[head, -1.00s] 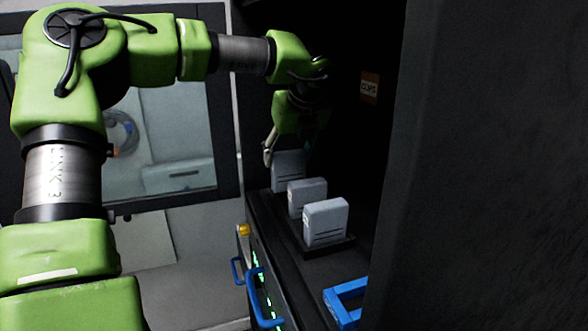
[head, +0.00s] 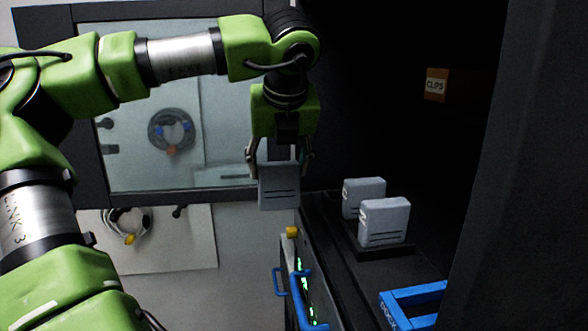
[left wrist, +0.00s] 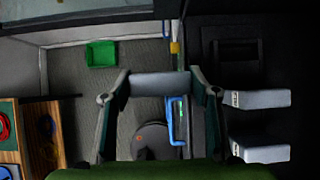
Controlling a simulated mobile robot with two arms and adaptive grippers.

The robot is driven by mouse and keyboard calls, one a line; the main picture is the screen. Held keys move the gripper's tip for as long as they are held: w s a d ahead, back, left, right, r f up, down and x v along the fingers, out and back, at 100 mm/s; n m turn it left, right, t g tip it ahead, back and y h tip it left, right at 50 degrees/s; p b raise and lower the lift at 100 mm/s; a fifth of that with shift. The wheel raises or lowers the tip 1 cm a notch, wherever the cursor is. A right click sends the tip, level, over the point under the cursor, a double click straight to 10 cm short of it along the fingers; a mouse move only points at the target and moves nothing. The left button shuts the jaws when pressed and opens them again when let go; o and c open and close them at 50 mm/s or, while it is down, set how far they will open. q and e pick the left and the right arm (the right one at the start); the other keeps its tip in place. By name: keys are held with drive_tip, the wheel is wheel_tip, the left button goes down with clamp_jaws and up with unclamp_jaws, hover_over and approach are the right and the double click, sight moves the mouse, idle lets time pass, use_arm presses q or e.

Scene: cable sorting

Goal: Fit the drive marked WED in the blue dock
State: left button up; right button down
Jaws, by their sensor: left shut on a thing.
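My left gripper (head: 278,168) is shut on a grey drive (head: 279,190) and holds it upright in the air, left of the dark shelf. In the left wrist view the drive (left wrist: 160,83) spans between the two fingers. No mark on it can be read. Two more grey drives, a rear one (head: 363,192) and a front one (head: 384,222), stand in a dark holder (head: 385,252) on the shelf. The blue dock (head: 410,294) is an angular frame with lettering on its side, at the shelf's near end, partly cut off by the dark panel. My right gripper is out of view.
The dark panel (head: 545,180) closes off the right side. Blue handles (head: 303,300) and a yellow knob (head: 292,232) are on the cabinet front. An orange CLIPS box (head: 436,85) is at the back. A green bin (left wrist: 101,54) is on the floor.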

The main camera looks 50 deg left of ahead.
use_arm(q)
drive_tip(key=shift+s, duration=0.2)
drive_tip(key=shift+s+r, duration=0.1)
drive_tip(key=shift+r, duration=0.3)
drive_tip(key=shift+r+p, duration=0.9)
drive_tip(key=shift+r, duration=0.5)
